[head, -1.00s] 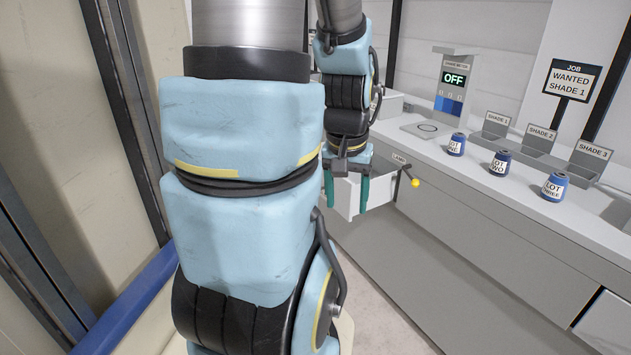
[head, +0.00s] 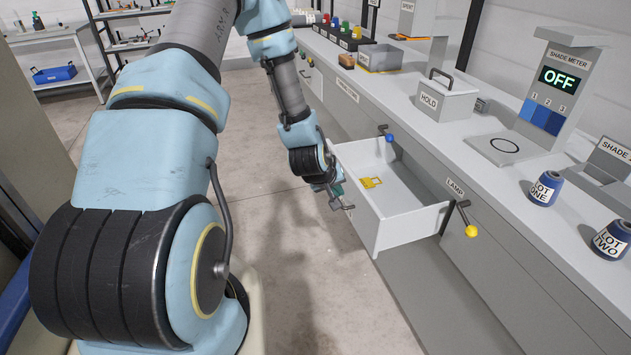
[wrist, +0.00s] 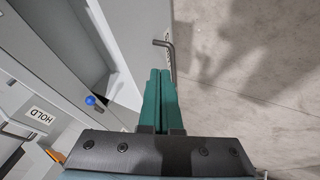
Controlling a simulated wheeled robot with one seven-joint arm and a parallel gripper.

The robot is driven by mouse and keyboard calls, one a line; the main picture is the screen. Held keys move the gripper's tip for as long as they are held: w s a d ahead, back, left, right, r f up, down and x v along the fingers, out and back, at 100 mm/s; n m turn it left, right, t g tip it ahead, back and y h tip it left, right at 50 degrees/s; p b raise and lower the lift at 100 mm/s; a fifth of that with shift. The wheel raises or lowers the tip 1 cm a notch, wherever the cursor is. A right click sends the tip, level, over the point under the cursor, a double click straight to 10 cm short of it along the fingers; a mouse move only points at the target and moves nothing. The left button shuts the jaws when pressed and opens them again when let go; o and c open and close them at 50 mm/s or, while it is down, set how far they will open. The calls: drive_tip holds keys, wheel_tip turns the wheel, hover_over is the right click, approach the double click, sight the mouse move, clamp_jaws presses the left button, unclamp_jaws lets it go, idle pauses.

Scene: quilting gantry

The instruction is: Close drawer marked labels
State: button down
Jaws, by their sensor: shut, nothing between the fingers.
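A pale grey drawer (head: 415,228) stands pulled out from the counter, open at the top, with a small yellow item (head: 371,182) inside. In the wrist view the drawer's front (wrist: 135,30) shows a dark bent handle (wrist: 172,58) and part of a label that I cannot read. My gripper (head: 338,190) is at the drawer's front, on the handle side. In the wrist view the green fingers of my gripper (wrist: 159,74) are together and empty, close beside the handle. I cannot tell whether they touch the drawer or the handle.
A blue-knobbed lever (head: 388,137) and a yellow-knobbed lever (head: 468,222) marked LAMP flank the drawer opening. A HOLD box (head: 443,102), the shade meter (head: 548,95) and blue lot cans (head: 546,188) stand on the counter. The floor (head: 310,270) before the drawer is clear.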

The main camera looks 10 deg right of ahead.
drive_tip(key=p+x, duration=0.1)
drive_tip(key=x, duration=0.4)
drive_tip(key=w+p+x, duration=0.1)
drive_tip(key=p+x, duration=0.1)
drive_tip(key=x, duration=0.3)
drive_tip(key=shift+w+a+f, duration=0.1)
drive_tip(key=shift+f, duration=0.05)
